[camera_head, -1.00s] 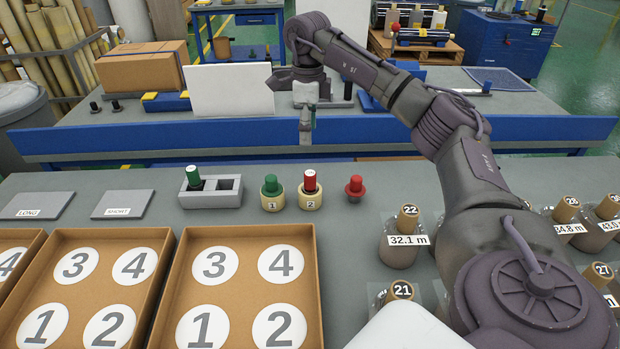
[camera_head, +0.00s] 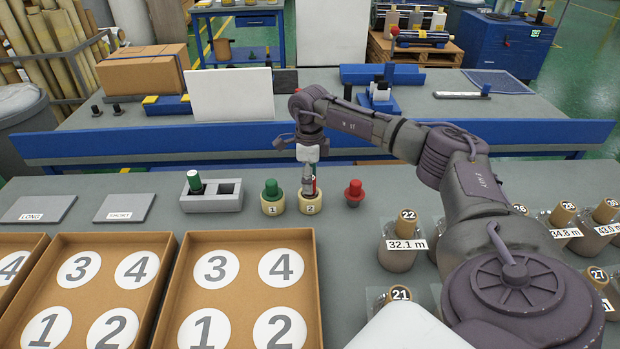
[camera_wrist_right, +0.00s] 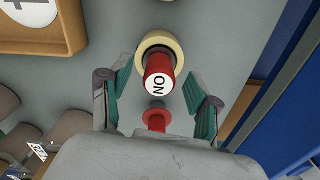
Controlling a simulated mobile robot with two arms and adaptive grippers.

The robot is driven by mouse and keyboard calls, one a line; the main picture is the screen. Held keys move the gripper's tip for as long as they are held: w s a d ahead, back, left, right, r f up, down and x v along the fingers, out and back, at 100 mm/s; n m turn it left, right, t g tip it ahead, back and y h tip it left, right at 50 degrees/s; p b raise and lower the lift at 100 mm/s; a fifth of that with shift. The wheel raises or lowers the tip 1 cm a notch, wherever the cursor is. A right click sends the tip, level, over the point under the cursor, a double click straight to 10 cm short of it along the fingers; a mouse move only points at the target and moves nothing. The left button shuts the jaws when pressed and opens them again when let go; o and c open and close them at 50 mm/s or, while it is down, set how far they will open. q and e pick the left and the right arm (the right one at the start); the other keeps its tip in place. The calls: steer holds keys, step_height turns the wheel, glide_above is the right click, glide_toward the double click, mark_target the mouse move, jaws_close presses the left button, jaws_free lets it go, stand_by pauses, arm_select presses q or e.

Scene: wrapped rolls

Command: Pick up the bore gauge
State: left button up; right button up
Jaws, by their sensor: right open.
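A red-handled plug gauge marked "NO" (camera_wrist_right: 158,78) stands in a cream ring (camera_wrist_right: 160,42). In the head view it is in the ring labelled 2 (camera_head: 311,204), mostly hidden by my right gripper (camera_head: 308,182). A green-handled gauge (camera_head: 271,189) stands in ring 1 (camera_head: 272,207). Another green gauge with a white top (camera_head: 195,182) is in a grey holder (camera_head: 227,203). Which one is called the bore gauge is not marked. My left gripper is not in view.
A second red piece (camera_head: 354,190) stands just right of ring 2. Grey plates marked LONG (camera_head: 40,209) and SHORT (camera_head: 125,208) lie at left. Cardboard trays (camera_head: 243,289) with numbered circles fill the front.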

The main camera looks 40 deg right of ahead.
steer(key=shift+c, duration=0.2)
jaws_close()
stand_by(0.5)
